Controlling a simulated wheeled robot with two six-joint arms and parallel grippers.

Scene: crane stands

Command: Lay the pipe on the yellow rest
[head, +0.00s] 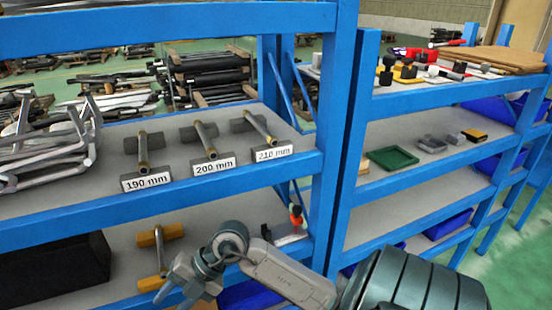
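The yellow rest (148,240) is on the lower shelf, left of centre in the head view, as a far block and a near block. A grey metal pipe (161,258) runs from the far block toward the near one and appears to lie across them. Its near end is close to my gripper, so contact there is unclear. My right gripper (170,281) reaches in from the right, just right of the pipe and near block. Its fingers are small and partly overlap the wrist, so their opening is unclear. My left gripper is not in view.
Three pipes on dark rests stand on the shelf above, labelled 190 mm (147,182), 200 mm (213,165) and 210 mm (273,153). A black box (55,272) is left of the yellow rest. A blue post (340,120) and shelf edge (230,188) border the space.

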